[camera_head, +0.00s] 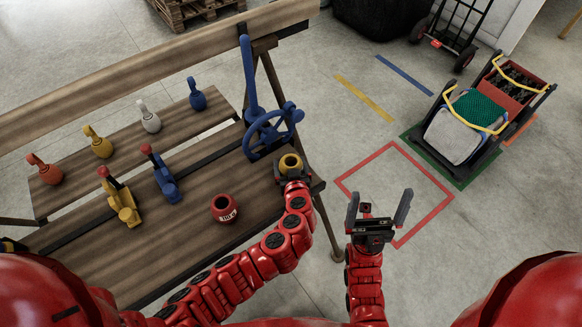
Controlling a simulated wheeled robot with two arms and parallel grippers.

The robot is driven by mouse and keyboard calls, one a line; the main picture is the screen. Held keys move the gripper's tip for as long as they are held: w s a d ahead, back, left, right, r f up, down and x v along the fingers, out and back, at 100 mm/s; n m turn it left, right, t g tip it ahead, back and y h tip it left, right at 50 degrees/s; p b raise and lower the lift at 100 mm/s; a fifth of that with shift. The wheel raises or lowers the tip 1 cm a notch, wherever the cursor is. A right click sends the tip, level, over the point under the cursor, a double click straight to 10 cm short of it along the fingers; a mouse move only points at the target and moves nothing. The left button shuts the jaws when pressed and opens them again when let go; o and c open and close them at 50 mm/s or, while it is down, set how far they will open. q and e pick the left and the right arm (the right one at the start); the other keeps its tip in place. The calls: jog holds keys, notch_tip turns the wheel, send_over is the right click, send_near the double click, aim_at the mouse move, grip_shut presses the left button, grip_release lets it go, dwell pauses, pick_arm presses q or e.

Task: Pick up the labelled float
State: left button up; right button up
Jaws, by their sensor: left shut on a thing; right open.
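A red round float (225,208) with a dark hole in its top and a white label with dark marks on its side sits on the wooden bench, left of my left arm. My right gripper (378,212) is open and empty, right of the bench over the floor.
A blue handwheel and lever (270,130) stand close behind my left gripper. Yellow (122,205) and blue (164,180) red-tipped handled fittings stand on the bench (150,255). Several coloured pins line the rear shelf. A loaded cart (487,140) stands right; the red floor square (440,205) is empty.

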aim_at(290, 159)
pick_arm(q)
jog(key=shift+r, duration=0.1)
jog(key=shift+r+b, duration=0.3)
jog(key=shift+r, duration=0.1)
notch_tip(290, 159, up, 2)
jog(key=shift+b, duration=0.45)
jog(key=s+b, duration=0.1)
jog(key=s, duration=0.3)
jog(key=s+r+b, duration=0.1)
jog(key=s+b, duration=0.1)
jog(key=s, duration=0.2)
jog(key=s+a+b, duration=0.1)
jog(key=s+b, duration=0.1)
jog(key=s, duration=0.3)
jog(key=shift+s+a+r, duration=0.1)
jog(key=shift+r, duration=0.1)
jog(key=shift+s+a+r+p, duration=0.15)
jog(key=shift+s+p, duration=0.3)
jog(key=shift+s, duration=0.25)
jog(key=shift+s+a+r+p, duration=0.15)
jog(key=shift+s+p, duration=0.25)
jog(key=shift+s, duration=0.25)
